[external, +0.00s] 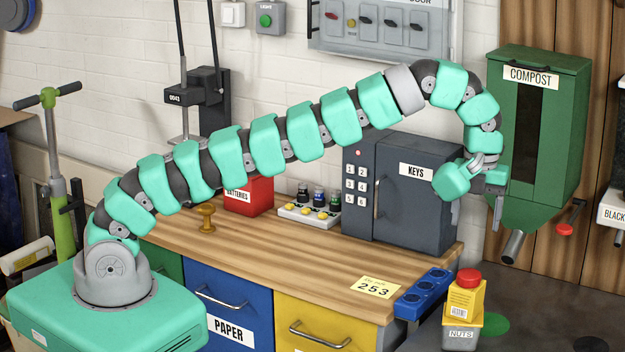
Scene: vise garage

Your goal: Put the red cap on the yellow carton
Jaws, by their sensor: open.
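The yellow carton (466,304) stands upright at the lower right, apparently on top of a grey container marked NUTS (460,335). The red cap (468,278) is at the top of the carton; I cannot tell whether it is seated or only resting there. My gripper (497,221) points down, above and slightly right of the cap in the picture, with a clear gap between them. It is open and appears empty. Its fingers are small and seen partly edge-on.
A green COMPOST bin (545,130) hangs just behind my gripper, with a spout (512,246) and a red knob (565,230) below. A grey KEYS safe (418,195) stands left on the wooden counter (290,260). A blue holder (424,293) sits left of the carton.

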